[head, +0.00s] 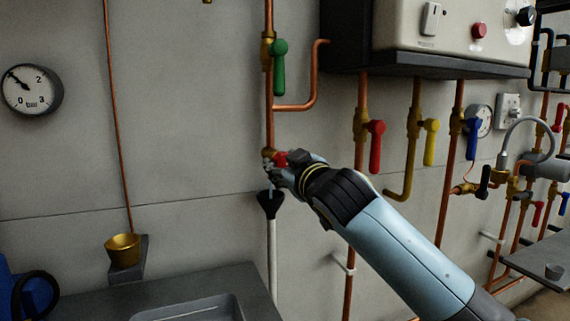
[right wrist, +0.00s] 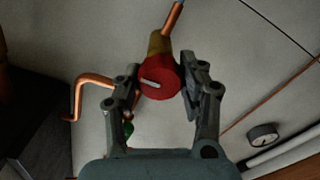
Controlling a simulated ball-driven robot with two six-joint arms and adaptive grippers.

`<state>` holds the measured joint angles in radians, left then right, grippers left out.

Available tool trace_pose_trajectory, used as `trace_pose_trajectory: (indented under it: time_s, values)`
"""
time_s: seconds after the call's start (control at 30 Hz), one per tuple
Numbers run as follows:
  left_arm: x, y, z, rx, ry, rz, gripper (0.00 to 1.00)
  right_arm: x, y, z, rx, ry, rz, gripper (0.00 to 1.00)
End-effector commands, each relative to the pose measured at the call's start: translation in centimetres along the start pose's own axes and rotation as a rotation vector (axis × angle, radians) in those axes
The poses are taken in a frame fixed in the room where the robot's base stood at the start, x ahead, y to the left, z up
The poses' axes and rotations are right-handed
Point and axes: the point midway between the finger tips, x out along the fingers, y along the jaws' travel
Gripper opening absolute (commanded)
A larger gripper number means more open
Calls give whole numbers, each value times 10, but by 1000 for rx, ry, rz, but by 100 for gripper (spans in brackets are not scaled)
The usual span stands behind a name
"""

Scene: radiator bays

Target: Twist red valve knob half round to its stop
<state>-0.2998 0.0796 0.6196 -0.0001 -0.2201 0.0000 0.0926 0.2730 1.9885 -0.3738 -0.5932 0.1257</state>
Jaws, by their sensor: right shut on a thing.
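The red valve knob (right wrist: 158,78) is a round red cap with a pale bar mark on its face, set on a brass valve body (right wrist: 158,44) on a copper pipe. In the head view the red knob (head: 280,158) shows in part behind my right gripper (head: 276,172). In the right wrist view my right gripper (right wrist: 160,82) has a finger on each side of the knob and is shut on it. The pale bar mark lies nearly level in that view, tilted slightly. My left gripper does not show.
A green lever (head: 279,70) is on the same pipe above the knob. A black funnel (head: 270,203) on a white pipe is just below. Red (head: 376,145) and yellow (head: 431,142) levers hang right, under the boiler (head: 450,35). A dark counter (head: 205,295) stands at lower left.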

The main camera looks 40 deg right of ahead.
Motion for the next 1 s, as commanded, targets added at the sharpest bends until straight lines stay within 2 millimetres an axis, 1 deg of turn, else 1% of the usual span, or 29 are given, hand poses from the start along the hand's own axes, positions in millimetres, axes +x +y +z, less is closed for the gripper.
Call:
trace_pose_trajectory:
  time_s: [0.17,0.37,0.57,1.0]
  values:
    - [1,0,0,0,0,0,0,0,0,1,21,-1,-1,8]
    - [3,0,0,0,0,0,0,0,0,1,106,-2,0,8]
    - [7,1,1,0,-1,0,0,0,0,1,261,-1,0,8]
    - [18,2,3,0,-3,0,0,0,0,2,679,-2,0,8]
